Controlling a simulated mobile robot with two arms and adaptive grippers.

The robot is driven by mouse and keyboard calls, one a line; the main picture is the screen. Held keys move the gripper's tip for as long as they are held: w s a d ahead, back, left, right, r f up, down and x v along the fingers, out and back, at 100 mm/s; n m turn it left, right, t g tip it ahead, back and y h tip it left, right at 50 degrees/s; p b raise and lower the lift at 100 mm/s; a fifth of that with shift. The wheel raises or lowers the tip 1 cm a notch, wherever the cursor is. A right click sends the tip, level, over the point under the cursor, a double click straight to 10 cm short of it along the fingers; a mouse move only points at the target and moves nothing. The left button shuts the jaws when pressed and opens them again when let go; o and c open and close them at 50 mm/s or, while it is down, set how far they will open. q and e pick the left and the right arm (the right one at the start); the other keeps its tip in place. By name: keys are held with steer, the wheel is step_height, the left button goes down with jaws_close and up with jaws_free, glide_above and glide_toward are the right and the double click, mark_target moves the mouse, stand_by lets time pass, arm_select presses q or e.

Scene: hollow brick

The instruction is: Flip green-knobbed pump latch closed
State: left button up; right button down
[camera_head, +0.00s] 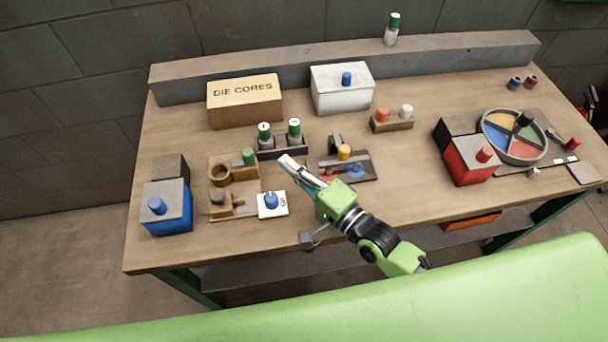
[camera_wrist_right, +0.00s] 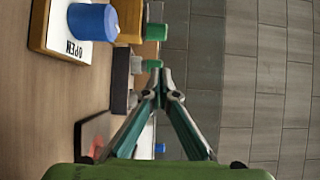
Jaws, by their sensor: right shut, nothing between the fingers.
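The green knob (camera_head: 248,156) stands on a tan pump fixture (camera_head: 240,174) with a round ring, on the left half of the bench. In the right wrist view a green knob (camera_wrist_right: 155,32) shows beside a tan block (camera_wrist_right: 130,20) at the top. My right gripper (camera_head: 285,160) is shut and empty, with its tips to the right of the green knob and apart from it, near the green-capped bottles. Its closed fingertips also show in the right wrist view (camera_wrist_right: 160,82). I cannot tell the latch's exact position. My left gripper is not in view.
Two green-capped bottles (camera_head: 294,132) stand in a dark rack (camera_head: 283,150) close to my right gripper. A blue knob (camera_head: 271,201) sits on a white plate marked OPEN (camera_wrist_right: 75,47). A dark tray (camera_head: 365,176) lies beside my gripper. Bare bench lies along the front.

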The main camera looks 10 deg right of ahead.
mark_target(249, 159)
steer(key=w+a, duration=0.1)
steer(key=a, duration=0.1)
steer(key=w+a, duration=0.1)
steer(key=shift+w+a+p, duration=0.15)
steer(key=shift+a+p, duration=0.2)
steer(key=shift+p, duration=0.05)
steer(key=shift+a+r, duration=0.1)
steer(key=shift+a, duration=0.25)
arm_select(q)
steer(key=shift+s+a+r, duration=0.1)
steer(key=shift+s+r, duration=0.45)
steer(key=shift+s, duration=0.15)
arm_select(e)
steer(key=shift+w+a, duration=0.1)
steer(key=shift+a, duration=0.25)
steer(key=shift+a+p, duration=0.3)
steer(key=shift+a, duration=1.25)
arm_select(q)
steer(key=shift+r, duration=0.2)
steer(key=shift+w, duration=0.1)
arm_select(e)
steer(key=shift+d, duration=0.1)
